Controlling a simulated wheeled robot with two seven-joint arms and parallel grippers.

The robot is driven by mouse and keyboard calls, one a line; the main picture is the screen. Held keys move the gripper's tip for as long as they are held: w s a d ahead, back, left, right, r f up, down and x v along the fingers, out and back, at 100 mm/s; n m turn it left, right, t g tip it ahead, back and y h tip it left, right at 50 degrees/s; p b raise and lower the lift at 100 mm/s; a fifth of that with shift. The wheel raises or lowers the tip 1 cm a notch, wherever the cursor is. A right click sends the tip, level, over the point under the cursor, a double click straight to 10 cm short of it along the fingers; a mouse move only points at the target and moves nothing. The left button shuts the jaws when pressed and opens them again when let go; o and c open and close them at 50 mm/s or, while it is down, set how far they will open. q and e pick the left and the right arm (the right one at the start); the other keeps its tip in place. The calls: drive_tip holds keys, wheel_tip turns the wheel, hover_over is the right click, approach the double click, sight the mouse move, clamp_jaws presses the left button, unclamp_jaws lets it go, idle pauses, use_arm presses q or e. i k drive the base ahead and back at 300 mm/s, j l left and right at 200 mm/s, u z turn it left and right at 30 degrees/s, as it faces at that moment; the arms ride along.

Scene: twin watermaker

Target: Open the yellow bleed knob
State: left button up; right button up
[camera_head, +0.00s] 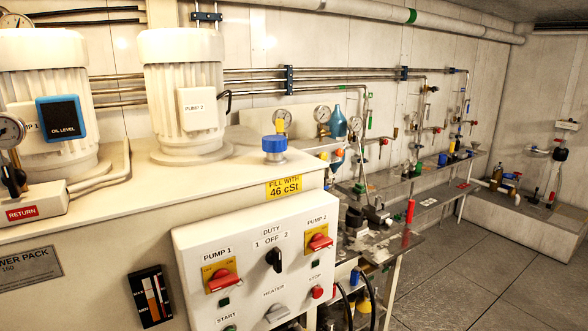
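Neither of my grippers is in view. I cannot tell which yellow part is the bleed knob. A small yellow part (280,126) shows below a gauge behind the power pack. Another small yellow part (324,156) is by the pipework just right of it. All are too small to tell whether any is open or closed.
The power pack (90,212) with two white pump motors (185,95) fills the left. Its control panel (250,240) with red switches faces forward. A metal bench (405,240) with valves runs along the back wall. Floor (470,270) at the lower right is clear.

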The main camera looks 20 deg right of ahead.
sight(322, 156)
drive_tip(key=z, duration=0.8)
drive_tip(key=i+l+u, duration=0.25)
drive_tip(key=u, duration=0.2)
drive_tip(key=i+l+u, duration=0.15)
drive_tip(key=l+u, duration=0.15)
drive_tip(key=u, duration=0.15)
